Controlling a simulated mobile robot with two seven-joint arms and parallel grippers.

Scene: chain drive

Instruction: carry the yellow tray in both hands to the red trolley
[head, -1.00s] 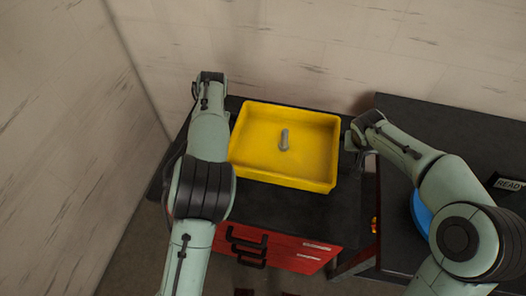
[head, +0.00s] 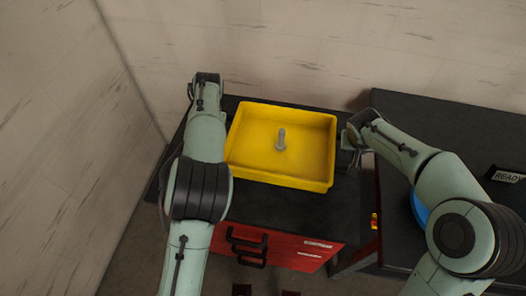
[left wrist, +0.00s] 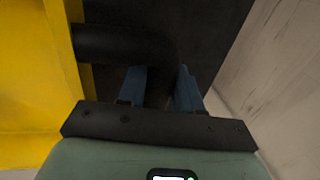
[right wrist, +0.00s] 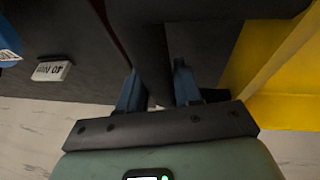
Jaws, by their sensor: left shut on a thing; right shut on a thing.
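The yellow tray (head: 255,172) is level over the black top of the red trolley (head: 290,255). I cannot tell whether it touches that top. A grey bolt-like part (head: 281,139) stands in the tray. My left gripper (left wrist: 160,78) is shut on the black handle (left wrist: 115,44) at the tray's left side. My right gripper (right wrist: 157,80) is at the tray's right side, shut on its dark handle, which is hard to make out against the dark surfaces. In the head view both sets of fingers are mostly hidden by my wrists.
A dark bench (head: 440,125) stands to the right of the trolley, with a blue round thing (head: 419,207) and a READY sign (head: 508,177) on it. A pale wall (head: 300,50) is close behind and another (head: 60,150) rises at left. Bare trolley top shows in front of the tray.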

